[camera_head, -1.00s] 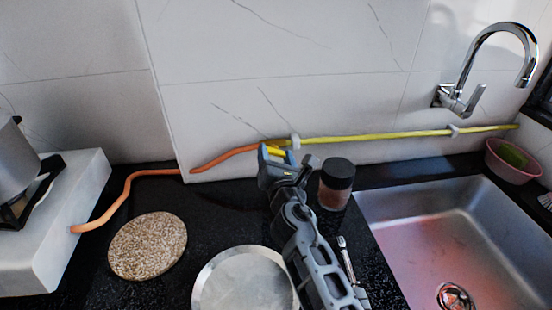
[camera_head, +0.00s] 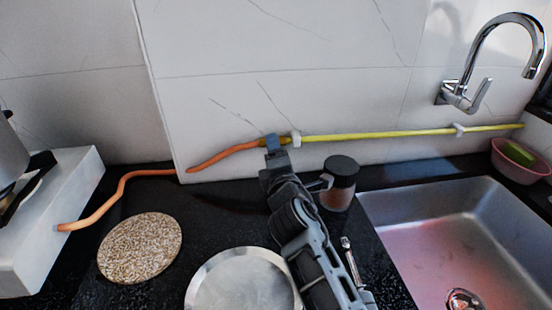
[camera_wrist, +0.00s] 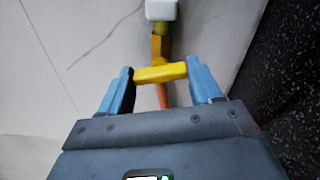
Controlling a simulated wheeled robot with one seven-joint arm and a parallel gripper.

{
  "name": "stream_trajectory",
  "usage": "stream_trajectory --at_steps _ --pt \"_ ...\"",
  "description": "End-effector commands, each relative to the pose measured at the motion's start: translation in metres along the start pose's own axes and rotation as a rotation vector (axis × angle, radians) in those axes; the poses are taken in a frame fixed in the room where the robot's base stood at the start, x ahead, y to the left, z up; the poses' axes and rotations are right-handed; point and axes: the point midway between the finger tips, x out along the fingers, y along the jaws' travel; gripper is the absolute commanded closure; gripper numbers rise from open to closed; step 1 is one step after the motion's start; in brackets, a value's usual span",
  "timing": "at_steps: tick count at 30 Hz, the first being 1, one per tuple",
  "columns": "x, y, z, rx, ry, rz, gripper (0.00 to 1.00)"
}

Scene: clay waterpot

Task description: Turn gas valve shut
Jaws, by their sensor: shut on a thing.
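The gas valve's yellow handle (camera_wrist: 160,73) sits between my gripper's two blue fingers (camera_wrist: 160,75) in the wrist view. The fingers press on its two ends, and the handle bar lies crosswise to the pipe there. In the head view my gripper (camera_head: 271,141) is at the wall, where the orange hose (camera_head: 225,156) meets the yellow gas pipe (camera_head: 370,135). My gripper hides the valve handle in that view. In the wrist view the orange hose (camera_wrist: 162,97) shows behind the handle.
White clamps (camera_head: 296,138) hold the pipe to the tiled wall. A dark-lidded jar (camera_head: 339,182) stands close to the right of my arm. A round metal lid (camera_head: 240,285), a speckled round board (camera_head: 140,247) and a sink (camera_head: 450,230) are nearby.

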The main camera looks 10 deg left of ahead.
Motion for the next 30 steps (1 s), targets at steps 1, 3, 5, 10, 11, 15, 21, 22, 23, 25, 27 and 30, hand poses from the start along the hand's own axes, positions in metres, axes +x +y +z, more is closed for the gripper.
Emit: stream_trajectory --at_steps 1,3,5,10,11,15,21,22,23,25,27,30 --pt "0.0003 -0.0015 0.0004 0.033 -0.001 0.001 0.67" --pt "0.0003 -0.0013 0.0004 0.076 -0.001 0.002 0.67" --pt "0.0003 -0.0009 0.0003 0.109 -0.001 0.002 0.67" --pt "0.0003 0.0001 0.0005 0.178 -0.001 0.002 0.67" --pt "0.0003 0.0002 0.0005 0.186 -0.001 0.002 0.67" --pt "0.0004 0.0008 0.0007 0.212 -0.001 0.002 0.67" --pt "0.0004 0.0013 0.0008 0.225 -0.001 0.002 0.67" --pt "0.0004 0.0014 0.0008 0.226 -0.001 0.002 0.67" --pt "0.0004 0.0014 0.0008 0.226 -0.001 0.002 0.67" --pt "0.0004 0.0015 0.0008 0.226 -0.001 0.002 0.67" --pt "0.0004 0.0016 0.0008 0.226 -0.001 0.002 0.67" --pt "0.0004 0.0017 0.0008 0.226 -0.001 0.003 0.34"
